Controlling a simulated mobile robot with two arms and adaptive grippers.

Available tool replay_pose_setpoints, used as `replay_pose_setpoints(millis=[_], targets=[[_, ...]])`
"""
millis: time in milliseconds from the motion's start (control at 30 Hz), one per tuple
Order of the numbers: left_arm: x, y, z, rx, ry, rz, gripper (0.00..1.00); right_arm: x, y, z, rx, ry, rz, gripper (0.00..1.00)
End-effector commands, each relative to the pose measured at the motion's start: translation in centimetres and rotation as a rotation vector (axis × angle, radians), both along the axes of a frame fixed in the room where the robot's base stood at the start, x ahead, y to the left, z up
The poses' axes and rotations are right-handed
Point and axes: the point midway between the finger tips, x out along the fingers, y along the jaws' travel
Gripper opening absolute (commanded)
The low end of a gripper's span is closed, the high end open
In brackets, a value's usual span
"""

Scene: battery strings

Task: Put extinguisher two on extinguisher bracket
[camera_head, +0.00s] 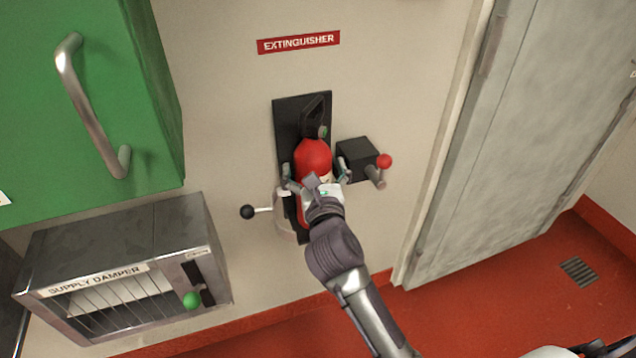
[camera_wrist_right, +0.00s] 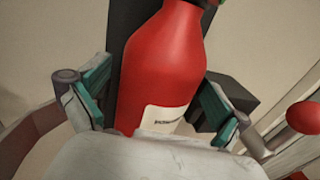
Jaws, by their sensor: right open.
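The red extinguisher (camera_head: 313,157) stands upright against the black extinguisher bracket (camera_head: 288,114) on the wall, its black head in front of the backplate. In the right wrist view the extinguisher (camera_wrist_right: 165,62) fills the middle, with a pale label low on its body. My right gripper (camera_head: 316,172) is open, with one finger on each side of the extinguisher. In the right wrist view its teal-padded fingers (camera_wrist_right: 152,98) stand apart from the body, with small gaps. The extinguisher's lower part is partly hidden by my gripper and wrist. My left gripper is not in view.
A black box with a red-knobbed lever (camera_head: 384,161) is right of the bracket. A black-knobbed lever (camera_head: 247,212) sticks out at lower left. A green cabinet (camera_head: 160,110) and a supply damper box (camera_head: 120,240) stand left; a grey door (camera_head: 520,130) is right.

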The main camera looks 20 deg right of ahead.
Motion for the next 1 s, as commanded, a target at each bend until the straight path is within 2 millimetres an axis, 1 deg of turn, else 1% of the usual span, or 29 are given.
replay_pose_setpoints(millis=[167, 300, 400, 500, 600, 700, 1000], targets=[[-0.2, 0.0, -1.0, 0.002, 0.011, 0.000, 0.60, -3.4, 0.6, -0.2, 0.002, 0.006, 0.002, 1.00], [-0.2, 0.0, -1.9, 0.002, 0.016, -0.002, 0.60, -6.5, 1.1, -0.3, 0.003, 0.006, 0.001, 1.00], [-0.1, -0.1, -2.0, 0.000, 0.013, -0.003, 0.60, -8.4, 1.3, -0.3, 0.003, 0.006, 0.001, 1.00], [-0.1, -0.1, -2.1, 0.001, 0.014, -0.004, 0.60, -9.9, 1.6, -0.3, 0.002, 0.004, 0.001, 1.00], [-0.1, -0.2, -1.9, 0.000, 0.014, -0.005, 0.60, -10.8, 1.7, -0.3, 0.001, 0.003, 0.001, 1.00], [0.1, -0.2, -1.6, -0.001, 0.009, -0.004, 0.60, -11.3, 1.8, -0.2, 0.001, 0.001, 0.000, 1.00], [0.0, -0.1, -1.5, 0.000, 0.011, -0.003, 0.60, -11.3, 1.8, -0.2, 0.001, 0.001, 0.000, 1.00]])
